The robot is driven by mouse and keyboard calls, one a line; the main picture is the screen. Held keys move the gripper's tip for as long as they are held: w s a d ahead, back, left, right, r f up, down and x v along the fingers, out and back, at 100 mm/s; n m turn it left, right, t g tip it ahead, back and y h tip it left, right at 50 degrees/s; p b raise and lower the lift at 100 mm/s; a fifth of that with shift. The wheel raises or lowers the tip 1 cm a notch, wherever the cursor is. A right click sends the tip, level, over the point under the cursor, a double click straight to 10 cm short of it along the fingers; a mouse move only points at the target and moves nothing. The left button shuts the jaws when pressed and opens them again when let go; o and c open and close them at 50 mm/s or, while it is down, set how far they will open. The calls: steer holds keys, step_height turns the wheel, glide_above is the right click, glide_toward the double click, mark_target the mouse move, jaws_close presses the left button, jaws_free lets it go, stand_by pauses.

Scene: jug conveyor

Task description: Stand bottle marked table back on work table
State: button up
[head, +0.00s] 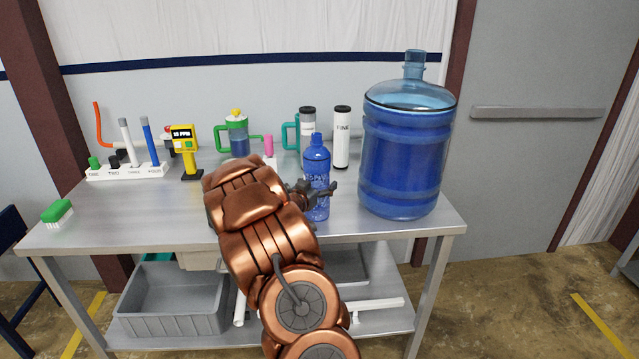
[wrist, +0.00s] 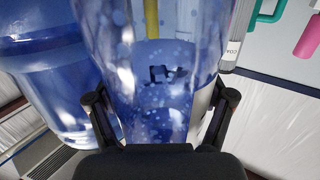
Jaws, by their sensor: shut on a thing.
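A blue translucent bottle (head: 316,166) is upright at the front middle of the work table (head: 120,226), left of the big water jug. My gripper (head: 322,188) is around its lower half with a finger on each side, shut on it. In the wrist view the bottle (wrist: 155,60) fills the middle between the two dark fingers, with dark marking on its side that I cannot read. Its base appears at or very near the table top; I cannot tell if it touches.
A large blue water jug (head: 405,150) stands close to the right of the bottle. Behind are two white filter cylinders (head: 342,138), a green-handled jug (head: 237,136) and a pink bottle (head: 268,146). A yellow meter (head: 184,150), numbered rack (head: 125,171) and green brush (head: 57,211) are left.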

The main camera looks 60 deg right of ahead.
steer(key=shift+f, duration=0.1)
steer(key=o, duration=1.7)
steer(key=s+a+b, duration=0.1)
steer(key=a+b, duration=0.1)
steer(key=a, duration=1)
steer(key=shift+r+b, duration=0.3)
steer(key=shift+r, duration=0.15)
